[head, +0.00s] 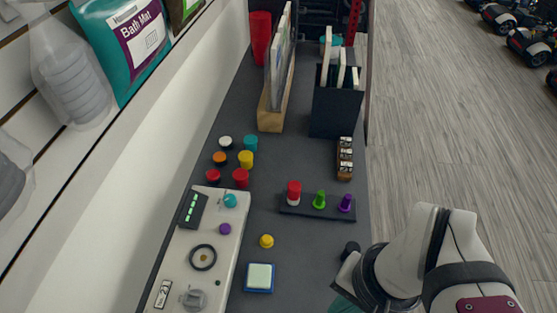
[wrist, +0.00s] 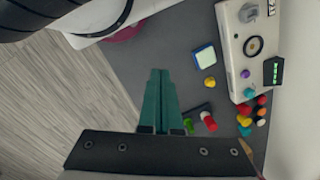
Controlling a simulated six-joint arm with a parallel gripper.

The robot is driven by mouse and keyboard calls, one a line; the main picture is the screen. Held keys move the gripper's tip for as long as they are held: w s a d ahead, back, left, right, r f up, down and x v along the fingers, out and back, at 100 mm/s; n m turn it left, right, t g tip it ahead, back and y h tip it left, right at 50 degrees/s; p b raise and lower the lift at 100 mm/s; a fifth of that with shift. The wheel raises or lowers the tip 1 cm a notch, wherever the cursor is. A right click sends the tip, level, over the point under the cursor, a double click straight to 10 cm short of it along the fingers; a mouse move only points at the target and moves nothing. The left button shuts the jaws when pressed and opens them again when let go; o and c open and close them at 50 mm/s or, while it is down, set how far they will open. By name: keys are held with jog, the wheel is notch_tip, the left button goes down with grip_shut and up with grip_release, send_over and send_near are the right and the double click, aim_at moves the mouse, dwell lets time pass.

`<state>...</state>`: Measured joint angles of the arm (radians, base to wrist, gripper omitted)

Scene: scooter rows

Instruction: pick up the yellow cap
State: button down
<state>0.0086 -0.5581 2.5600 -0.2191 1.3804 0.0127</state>
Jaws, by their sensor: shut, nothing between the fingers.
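A small rounded yellow piece (head: 266,241) lies alone on the dark grey table, between the blue-edged pad and the dark strip of pegs; it also shows in the wrist view (wrist: 209,83). A second yellow piece, a short cylinder (head: 246,159), stands among several coloured caps farther back. Which of the two is the yellow cap I cannot tell. My gripper has teal fingers (wrist: 159,72), pressed together and empty, pointing over the table and apart from both yellow pieces. In the head view only a bit of teal (head: 343,304) shows at the bottom edge.
A blue-edged pad (head: 259,278) lies near the lone yellow piece. A white control panel (head: 180,255) runs along the left. A dark strip (head: 305,207) holds red, green and purple pegs. A dark file holder (head: 335,105) and wooden rack (head: 271,112) stand behind.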

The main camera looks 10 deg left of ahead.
jog(key=c, duration=1.6)
grip_release()
jog(key=shift+c, duration=1.6)
grip_release()
jog(key=n+h, duration=0.2)
jog(key=n, duration=0.2)
send_over(267, 238)
notch_tip(267, 238, down, 6)
notch_tip(267, 238, down, 16)
jog(key=shift+r, duration=0.25)
